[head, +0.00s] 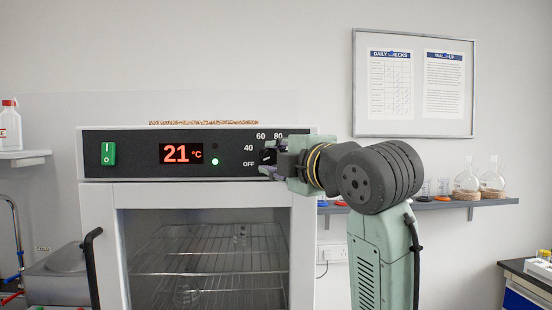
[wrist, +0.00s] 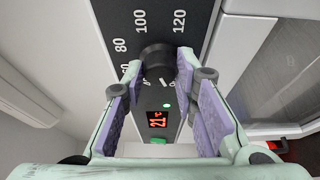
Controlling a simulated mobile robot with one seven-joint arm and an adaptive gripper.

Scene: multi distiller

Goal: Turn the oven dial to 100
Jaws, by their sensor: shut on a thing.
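The oven (head: 98,215) has a dark control panel (head: 130,153) across its top. Its red display (head: 182,154) reads 21 °C. In the head view the dial marks OFF, 40, 60 and 80 show, and my gripper (head: 270,158) hides most of the dial. In the wrist view the black round dial (wrist: 156,58) sits between the two fingertips of my gripper (wrist: 160,68), which is shut on it from both sides. The marks 80, 100 and 120 show beyond the dial there. I cannot tell which mark the dial points at.
A green switch (head: 109,153) is at the panel's left end. The oven door's dark handle (head: 92,262) stands out on the left. A wall shelf (head: 430,204) with flasks is on the right. A noticeboard (head: 413,83) hangs above it.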

